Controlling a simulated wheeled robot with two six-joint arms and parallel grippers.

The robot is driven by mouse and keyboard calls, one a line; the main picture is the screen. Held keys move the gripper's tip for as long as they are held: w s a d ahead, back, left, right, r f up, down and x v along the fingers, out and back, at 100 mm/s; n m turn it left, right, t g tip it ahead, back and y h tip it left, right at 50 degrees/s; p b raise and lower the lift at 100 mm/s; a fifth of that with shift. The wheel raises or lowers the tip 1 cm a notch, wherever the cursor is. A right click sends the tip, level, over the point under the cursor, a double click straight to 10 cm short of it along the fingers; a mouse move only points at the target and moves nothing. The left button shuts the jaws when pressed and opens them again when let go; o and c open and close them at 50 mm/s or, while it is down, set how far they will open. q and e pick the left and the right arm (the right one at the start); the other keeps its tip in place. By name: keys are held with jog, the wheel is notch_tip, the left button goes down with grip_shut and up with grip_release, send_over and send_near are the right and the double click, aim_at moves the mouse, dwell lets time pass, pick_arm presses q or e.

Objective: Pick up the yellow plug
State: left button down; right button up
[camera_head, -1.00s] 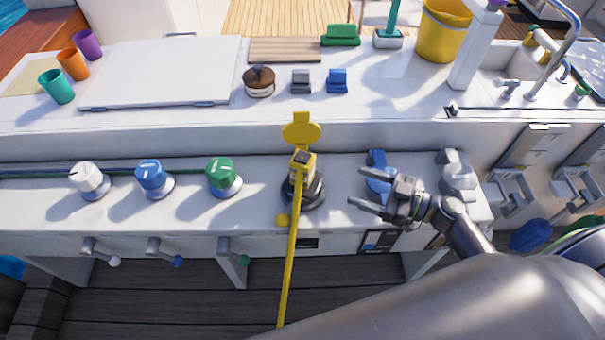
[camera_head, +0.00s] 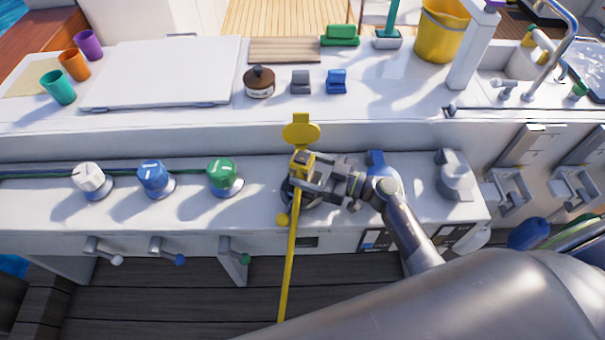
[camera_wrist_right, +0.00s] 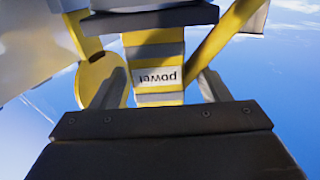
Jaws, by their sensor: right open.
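The yellow plug (camera_head: 303,160) sits upright at the dark round socket on the bench, with its yellow cable (camera_head: 289,255) hanging down over the front edge. My right gripper (camera_head: 310,176) is at the plug from the right, its jaws open with the plug between or very near the fingers. In the right wrist view the plug (camera_wrist_right: 158,62) shows a white label reading "power" upside down, between the two fingers (camera_wrist_right: 158,92). Contact with the fingers cannot be told. The socket is partly hidden behind my gripper. My left gripper is not in view.
A round yellow cap (camera_head: 301,132) stands open behind the plug. A blue fitting (camera_head: 383,168) and a grey fitting (camera_head: 455,175) are to the right.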

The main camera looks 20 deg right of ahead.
aim_at(295, 165)
jog(key=x, duration=0.3)
jog(key=shift+w+a, duration=0.15)
jog(key=shift+w, duration=0.1)
jog(key=c, duration=1.3)
jog(key=shift+o, duration=0.2)
notch_tip(295, 165, up, 10)
jog(key=p, duration=0.4)
jog(key=shift+r, duration=0.15)
notch_tip(295, 165, up, 7)
jog(key=p, duration=0.9)
jog(key=shift+p, duration=0.35)
jog(key=shift+r, duration=0.1)
